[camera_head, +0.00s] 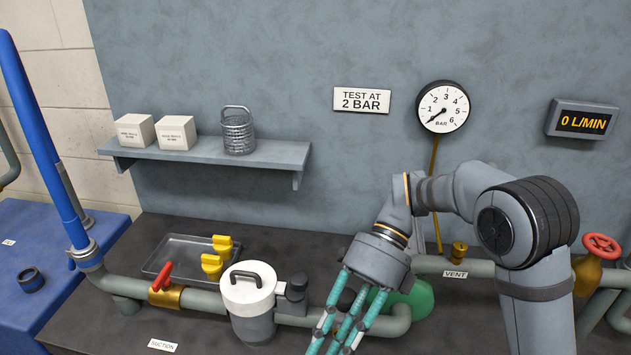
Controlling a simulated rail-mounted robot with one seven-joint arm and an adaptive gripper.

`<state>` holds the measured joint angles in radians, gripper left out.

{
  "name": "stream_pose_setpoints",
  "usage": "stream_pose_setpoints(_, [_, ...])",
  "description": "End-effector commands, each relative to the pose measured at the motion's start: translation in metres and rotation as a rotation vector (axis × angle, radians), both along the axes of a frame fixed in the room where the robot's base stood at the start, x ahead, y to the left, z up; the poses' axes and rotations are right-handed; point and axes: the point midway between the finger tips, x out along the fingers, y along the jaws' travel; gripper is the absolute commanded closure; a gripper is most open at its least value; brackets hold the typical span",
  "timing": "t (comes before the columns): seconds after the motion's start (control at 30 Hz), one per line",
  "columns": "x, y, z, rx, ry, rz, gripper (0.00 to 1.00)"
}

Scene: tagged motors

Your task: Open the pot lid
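The pot (252,325) is a grey body in the pipe run, with a white lid (248,296) on top. A dark arched handle (252,275) stands on the lid. The lid sits level and looks closed on the pot. A dark grey clamp-like part (296,295) is at the pot's right side. My gripper (335,345) has several teal fingers pointing down, to the right of the pot and apart from it. The fingertips reach the bottom edge of the picture, so how far they are open is unclear. I see nothing held in them.
A red-handled valve (165,285) is left of the pot. A tray (180,262) with yellow parts (213,262) lies behind. A green rounded body (415,300) is behind my gripper. The shelf (215,152) holds two boxes and a wire basket (238,132). A gauge (442,108) hangs above.

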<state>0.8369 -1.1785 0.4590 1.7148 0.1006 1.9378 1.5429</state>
Motion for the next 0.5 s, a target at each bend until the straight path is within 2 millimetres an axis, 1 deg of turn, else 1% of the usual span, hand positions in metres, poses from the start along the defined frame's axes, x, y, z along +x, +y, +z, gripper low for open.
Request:
stream_pose_setpoints(0.03, [-0.0025, -0.0003, 0.0079, 0.028, -0.01, 0.006, 0.72])
stream_pose_setpoints(0.13, [-0.0059, 0.0007, 0.0121, 0.071, -0.03, 0.022, 0.72])
stream_pose_setpoints(0.5, [-0.0085, 0.0017, 0.014, 0.11, -0.049, 0.035, 0.72])
